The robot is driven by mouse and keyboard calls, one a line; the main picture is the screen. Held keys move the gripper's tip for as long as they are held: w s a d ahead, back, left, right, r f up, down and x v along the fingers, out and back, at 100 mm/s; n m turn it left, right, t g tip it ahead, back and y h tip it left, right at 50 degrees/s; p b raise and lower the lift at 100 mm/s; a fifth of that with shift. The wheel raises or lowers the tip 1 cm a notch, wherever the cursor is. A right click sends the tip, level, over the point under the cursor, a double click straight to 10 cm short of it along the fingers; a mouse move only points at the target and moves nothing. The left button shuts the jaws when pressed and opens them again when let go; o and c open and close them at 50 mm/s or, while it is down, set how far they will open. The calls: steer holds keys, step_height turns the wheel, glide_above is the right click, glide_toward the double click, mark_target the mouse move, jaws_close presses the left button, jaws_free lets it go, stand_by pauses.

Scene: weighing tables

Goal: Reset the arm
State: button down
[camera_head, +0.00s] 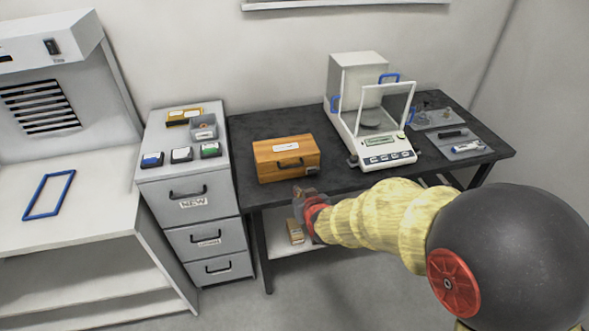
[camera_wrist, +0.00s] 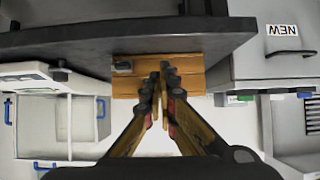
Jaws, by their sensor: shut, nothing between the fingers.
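My arm reaches in from the right in the head view, its yellow links ending in my gripper (camera_head: 306,196). The gripper hangs in front of the dark table's front edge, just below the wooden box (camera_head: 287,158). In the wrist view my gripper (camera_wrist: 162,72) shows its two fingers drawn together at the tips with nothing held. The wooden box (camera_wrist: 203,75) appears behind the fingertips there. I cannot tell the exact gap between the fingers and the box, but the gripper seems apart from it.
The dark table (camera_head: 255,199) carries a balance (camera_head: 385,158) with an open glass door, and grey trays (camera_head: 468,154) at right. A drawer cabinet (camera_head: 190,188) labelled NEW stands left, with small boxes on top. A blue frame (camera_head: 49,195) lies on the white bench (camera_head: 95,205).

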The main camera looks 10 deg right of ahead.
steer(key=s+d+f+g, duration=0.1)
steer(key=s+f+g, duration=0.2)
steer(key=s, duration=0.3)
steer(key=s+f+g, duration=0.3)
steer(key=s, duration=0.3)
steer(key=s+d+r+m+h, duration=0.1)
steer(key=s+d+r, duration=0.4)
steer(key=s+r, duration=0.4)
steer(key=s+d+r, duration=0.5)
steer(key=s+r, duration=0.5)
steer(key=r, duration=0.3)
steer(key=shift+s+m+h, duration=0.2)
steer(key=shift+m+h, duration=0.2)
